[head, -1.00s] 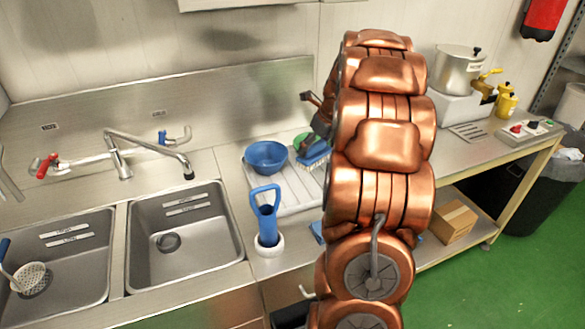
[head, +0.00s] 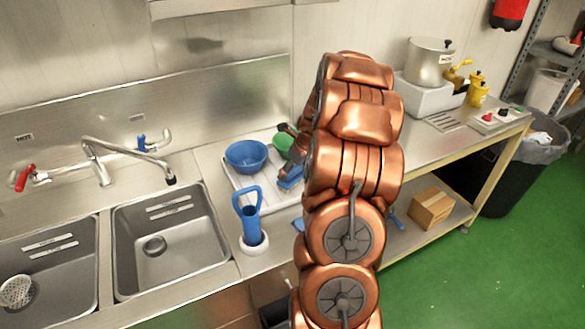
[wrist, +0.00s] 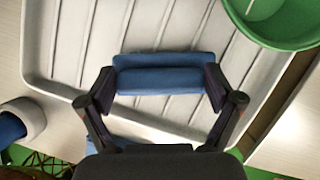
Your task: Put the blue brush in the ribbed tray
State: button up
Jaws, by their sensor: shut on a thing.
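The blue brush (head: 291,177) is held at the tray's right part in the head view; my copper arm covers part of that area. In the wrist view the brush (wrist: 165,75) lies crosswise between my two fingertips, over the ribs. My gripper (wrist: 163,88) is shut on it, one finger at each end. It also shows in the head view (head: 292,152), partly behind my arm. The ribbed tray (head: 262,198) is pale and lies on the counter; it fills much of the wrist view (wrist: 60,60). Whether the brush touches the tray I cannot tell.
A blue bowl (head: 246,157) stands on the tray's left part, a green bowl (head: 283,142) at its back right. A blue-handled tool (head: 249,215) stands in a white holder at the tray's front left. Two sinks (head: 172,240) are to the left.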

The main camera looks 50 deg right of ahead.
jog(key=o, duration=1)
jog(key=shift+f, duration=0.1)
jog(key=b+v, duration=0.4)
jog(key=v, duration=0.8)
jog(key=shift+r, duration=0.25)
